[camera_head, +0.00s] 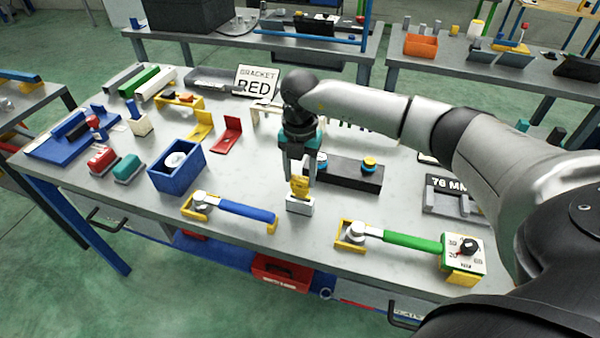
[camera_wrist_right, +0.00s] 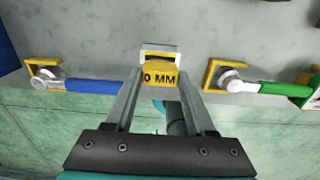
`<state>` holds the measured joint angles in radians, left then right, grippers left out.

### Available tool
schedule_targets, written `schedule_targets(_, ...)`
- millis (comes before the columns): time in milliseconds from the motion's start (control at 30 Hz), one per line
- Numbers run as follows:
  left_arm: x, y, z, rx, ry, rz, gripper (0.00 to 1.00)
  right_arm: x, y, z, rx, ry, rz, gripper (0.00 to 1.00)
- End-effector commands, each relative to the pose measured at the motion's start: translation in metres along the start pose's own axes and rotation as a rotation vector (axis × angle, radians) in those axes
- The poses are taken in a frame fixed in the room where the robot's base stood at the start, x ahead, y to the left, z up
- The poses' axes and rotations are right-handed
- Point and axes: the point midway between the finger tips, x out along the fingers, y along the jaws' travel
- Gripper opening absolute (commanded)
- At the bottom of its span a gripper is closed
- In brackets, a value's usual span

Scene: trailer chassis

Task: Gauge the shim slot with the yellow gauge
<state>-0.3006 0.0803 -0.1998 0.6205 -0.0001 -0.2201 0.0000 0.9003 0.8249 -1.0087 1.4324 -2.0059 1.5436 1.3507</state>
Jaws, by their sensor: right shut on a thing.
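The yellow gauge (camera_head: 300,188) is upright between the fingers of my right gripper (camera_head: 300,178), which is shut on it. In the right wrist view the gauge (camera_wrist_right: 160,78) shows lettering that reads "0 MM" at its end. A small pale grey block with the shim slot (camera_head: 299,206) stands on the table directly under the gauge, and the block also shows in the wrist view (camera_wrist_right: 160,48). The gauge's lower end meets or overlaps the block's top; I cannot tell whether it is inside the slot. My left gripper is not in view.
A blue-handled tool (camera_head: 245,211) lies left of the block and a green-handled one (camera_head: 410,241) lies right, both near the front edge. A black block with round knobs (camera_head: 343,173) is just behind. A blue box (camera_head: 176,177) stands farther left.

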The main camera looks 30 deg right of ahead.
Motion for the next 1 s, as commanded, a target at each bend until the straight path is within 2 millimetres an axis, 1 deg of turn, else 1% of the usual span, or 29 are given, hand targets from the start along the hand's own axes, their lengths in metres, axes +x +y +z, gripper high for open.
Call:
schedule_targets(467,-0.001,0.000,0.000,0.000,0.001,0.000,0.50,0.001,0.000,0.000,0.000,0.000,0.000,0.00)
schedule_targets(1000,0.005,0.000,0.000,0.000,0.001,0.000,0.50,0.011,0.000,0.000,0.000,0.000,0.000,0.00)
